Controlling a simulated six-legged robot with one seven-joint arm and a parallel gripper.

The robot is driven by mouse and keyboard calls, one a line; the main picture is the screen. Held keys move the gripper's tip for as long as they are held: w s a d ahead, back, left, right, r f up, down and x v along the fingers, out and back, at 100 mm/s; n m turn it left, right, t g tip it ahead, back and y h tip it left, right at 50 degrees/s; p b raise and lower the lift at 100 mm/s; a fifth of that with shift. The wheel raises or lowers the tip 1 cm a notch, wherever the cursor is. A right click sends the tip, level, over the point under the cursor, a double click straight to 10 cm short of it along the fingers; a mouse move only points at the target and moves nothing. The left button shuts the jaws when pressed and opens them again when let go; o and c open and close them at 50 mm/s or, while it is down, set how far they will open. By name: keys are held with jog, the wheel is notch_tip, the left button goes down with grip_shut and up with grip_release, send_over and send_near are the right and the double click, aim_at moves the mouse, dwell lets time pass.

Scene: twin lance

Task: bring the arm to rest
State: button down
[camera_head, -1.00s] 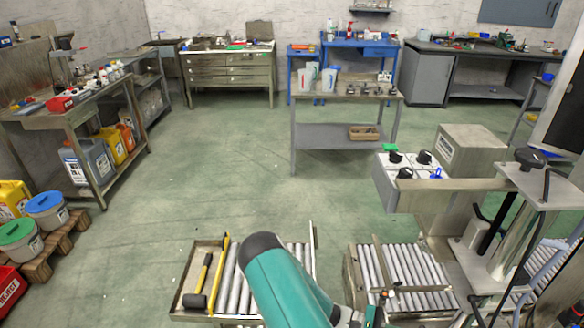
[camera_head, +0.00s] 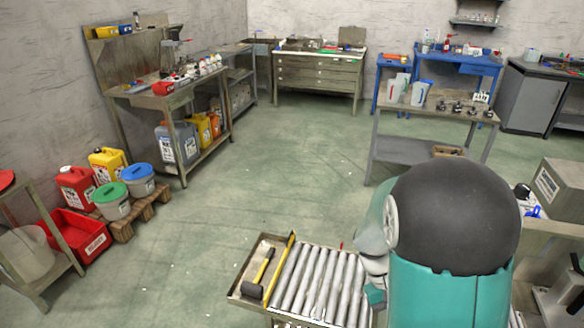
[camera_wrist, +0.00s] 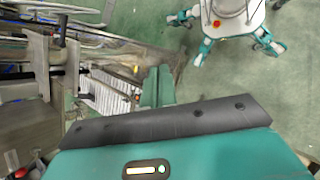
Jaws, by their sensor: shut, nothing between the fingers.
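My arm, teal with a dark rounded cap, fills the lower right of the head view, raised and folded close to the camera. My gripper (camera_wrist: 157,88) shows in the wrist view as two teal fingers together, shut and empty, beyond the dark edge of my wrist. In the head view I cannot make out the gripper's fingers clearly; the arm hides much of that area. My own white body and teal legs show at the top right of the wrist view.
A roller conveyor (camera_head: 318,283) with a mallet (camera_head: 257,274) on its side tray lies below, left of my arm. A red crate (camera_head: 72,236) and buckets on a pallet (camera_head: 141,218) stand left. A steel table (camera_head: 400,150) stands behind. The central green floor is clear.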

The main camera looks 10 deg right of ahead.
jog(key=s+a+r+t+y, duration=0.2)
jog(key=a+r+t, duration=0.3)
jog(key=r, duration=0.5)
jog(key=s+a+r+t+y, duration=0.2)
jog(key=a+r+t, duration=0.4)
jog(key=r, duration=0.5)
jog(key=s+a, duration=0.1)
jog(key=a, duration=0.1)
jog(key=shift+a+r+t, duration=0.25)
jog(key=shift+a+t, duration=0.05)
jog(key=shift+a, duration=0.05)
